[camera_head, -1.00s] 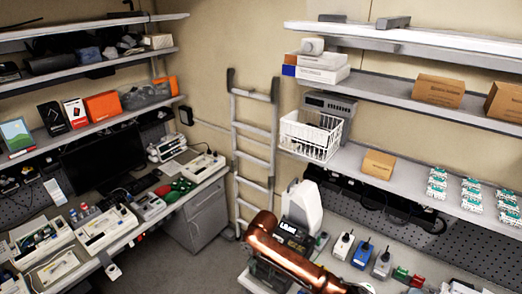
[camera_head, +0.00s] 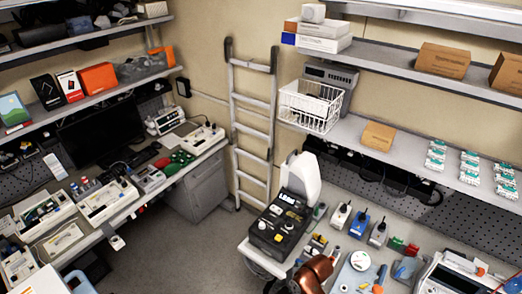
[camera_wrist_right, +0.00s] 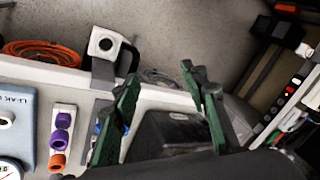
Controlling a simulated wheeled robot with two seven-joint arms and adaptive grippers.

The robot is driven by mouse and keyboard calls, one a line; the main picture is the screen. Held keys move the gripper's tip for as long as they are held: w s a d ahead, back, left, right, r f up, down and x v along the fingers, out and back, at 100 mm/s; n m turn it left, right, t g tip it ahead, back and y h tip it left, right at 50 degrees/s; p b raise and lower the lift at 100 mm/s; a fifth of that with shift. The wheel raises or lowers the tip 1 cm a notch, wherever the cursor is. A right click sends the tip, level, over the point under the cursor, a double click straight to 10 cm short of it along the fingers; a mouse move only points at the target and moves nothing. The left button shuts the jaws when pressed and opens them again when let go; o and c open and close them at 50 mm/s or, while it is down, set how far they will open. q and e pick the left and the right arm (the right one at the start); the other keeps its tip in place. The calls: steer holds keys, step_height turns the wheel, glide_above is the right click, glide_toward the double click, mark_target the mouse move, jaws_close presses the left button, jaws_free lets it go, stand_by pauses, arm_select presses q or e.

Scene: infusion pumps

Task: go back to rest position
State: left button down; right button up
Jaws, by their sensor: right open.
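My right gripper (camera_wrist_right: 161,72) shows in the right wrist view with its two green fingers spread apart. It is open, with nothing between the fingertips. Beyond the fingers are a pale bench edge and the grey floor. In the head view, the copper-coloured part of my right arm (camera_head: 315,272) is at the bottom, in front of the right bench. My left gripper is in neither current view.
A black device with a white back (camera_head: 283,222) stands at the left end of the right bench. The left bench carries several pumps (camera_head: 107,201). A ladder (camera_head: 252,125) leans on the back wall. Floor (camera_head: 180,255) between benches is clear.

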steer(key=s+d+r+t+h, duration=0.1)
steer(key=s+d+h, duration=0.1)
steer(key=s+d, duration=1)
steer(key=s+d+t+h, duration=0.1)
steer(key=s+d+h, duration=0.2)
steer(key=s+d, duration=0.85)
step_height(320, 180, down, 39)
steer(key=w+d+g+b, duration=0.1)
steer(key=g+b, duration=0.1)
steer(key=b, duration=0.9)
steer(key=s+f+b, duration=0.3)
steer(key=s+f, duration=0.3)
steer(key=f, duration=0.4)
steer(key=s+f+b, duration=0.4)
steer(key=s+f, duration=0.3)
steer(key=f, duration=0.3)
steer(key=s+f+g+y+b, duration=0.1)
steer(key=s+f+b, duration=0.3)
steer(key=s+f, duration=0.3)
step_height(320, 180, down, 3)
steer(key=shift+f+n, duration=0.1)
steer(key=shift+n, duration=0.3)
